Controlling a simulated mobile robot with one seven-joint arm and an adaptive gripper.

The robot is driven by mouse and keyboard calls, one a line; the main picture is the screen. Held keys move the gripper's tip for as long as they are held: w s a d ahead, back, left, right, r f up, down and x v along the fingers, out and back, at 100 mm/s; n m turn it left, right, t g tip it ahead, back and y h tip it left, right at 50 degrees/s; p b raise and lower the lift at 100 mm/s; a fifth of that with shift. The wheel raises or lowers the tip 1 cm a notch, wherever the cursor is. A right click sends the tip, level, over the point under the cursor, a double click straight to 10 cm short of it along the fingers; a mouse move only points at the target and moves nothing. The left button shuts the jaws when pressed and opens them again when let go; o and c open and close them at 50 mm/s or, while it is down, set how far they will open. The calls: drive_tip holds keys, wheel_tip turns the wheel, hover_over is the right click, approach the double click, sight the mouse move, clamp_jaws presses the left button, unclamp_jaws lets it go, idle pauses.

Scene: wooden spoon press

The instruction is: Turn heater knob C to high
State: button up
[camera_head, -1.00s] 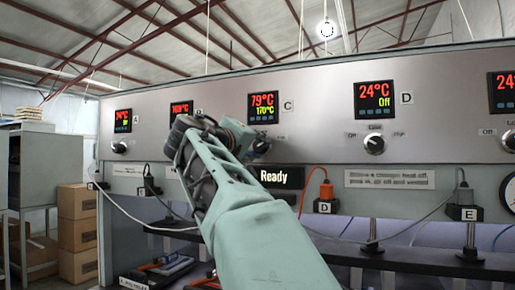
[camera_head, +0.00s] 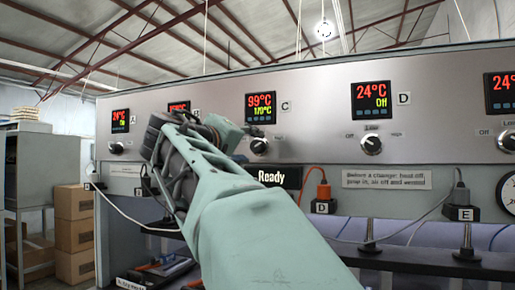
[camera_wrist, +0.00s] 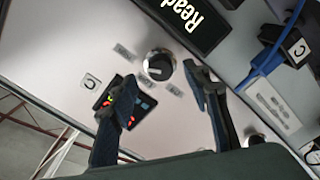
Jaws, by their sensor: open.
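Heater knob C (camera_head: 258,146) is a dark round knob on the grey panel, below the lit display (camera_head: 261,108) and the C label (camera_head: 285,107). The display reads 99°C in red, with green figures of about 170°C below. In the wrist view knob C (camera_wrist: 158,65) stands just beyond my gripper (camera_wrist: 166,98), between the lines of its spread fingers and apart from them. A pale pointer mark shows on its face; its exact setting is hard to read. My gripper is open and empty. In the head view my arm hides most of the gripper.
Knob D (camera_head: 372,144) and knob A (camera_head: 117,148) sit on the same panel. A "Ready" sign (camera_head: 272,177) is below knob C. An orange plug (camera_head: 323,190) and cables hang lower. Cardboard boxes (camera_head: 75,232) stand at left.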

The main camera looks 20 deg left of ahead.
drive_tip(key=s, duration=0.7)
drive_tip(key=shift+s+a, duration=0.3)
drive_tip(key=shift+s, duration=0.1)
